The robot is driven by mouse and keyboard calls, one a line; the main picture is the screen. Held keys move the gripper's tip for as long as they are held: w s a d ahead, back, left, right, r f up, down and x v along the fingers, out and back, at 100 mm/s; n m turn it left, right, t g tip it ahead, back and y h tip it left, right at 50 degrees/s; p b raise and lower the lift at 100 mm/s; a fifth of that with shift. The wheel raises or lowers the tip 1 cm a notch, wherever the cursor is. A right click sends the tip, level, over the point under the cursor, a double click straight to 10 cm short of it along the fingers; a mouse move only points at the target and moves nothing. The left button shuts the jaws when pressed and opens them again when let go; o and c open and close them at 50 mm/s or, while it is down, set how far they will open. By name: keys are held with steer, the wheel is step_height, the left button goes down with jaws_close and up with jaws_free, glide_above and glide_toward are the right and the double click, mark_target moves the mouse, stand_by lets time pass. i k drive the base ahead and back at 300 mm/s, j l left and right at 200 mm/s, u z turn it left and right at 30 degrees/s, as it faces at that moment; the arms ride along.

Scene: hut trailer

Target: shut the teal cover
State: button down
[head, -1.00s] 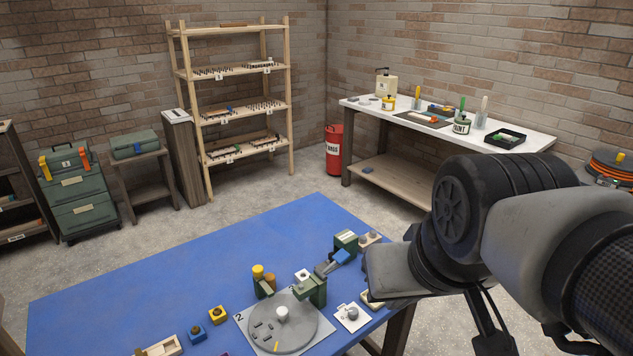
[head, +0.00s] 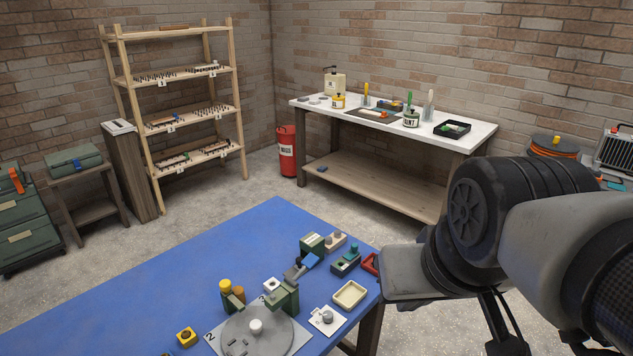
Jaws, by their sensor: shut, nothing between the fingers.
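I cannot surely make out the teal cover. A small dark box with a teal top part (head: 351,252) stands near the right corner of the blue table (head: 190,265), left of my arm's grey link. It is too small to tell whether that part is a cover, or open or shut. Another small teal patch (head: 614,186) shows at the far right edge, partly behind my arm. My arm fills the right side of the view. My gripper's fingertips do not show.
A red tray (head: 370,264), partly behind my arm, and a cream tray (head: 350,294) lie near the table's right edge. A grey round plate (head: 255,330) and several small blocks stand nearby. A white workbench (head: 465,137) stands behind. The table's left part is bare.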

mark_target(351, 255)
steer(key=l+u, duration=0.5)
steer(key=l, duration=0.65)
steer(key=i+l+u, duration=0.15)
steer(key=i+l, duration=0.2)
steer(key=i+l+u, duration=0.15)
steer(key=i+l, duration=0.2)
steer(key=l, duration=0.2)
steer(key=i+l+u, duration=0.15)
steer(key=i+l, duration=0.2)
steer(key=l, duration=0.15)
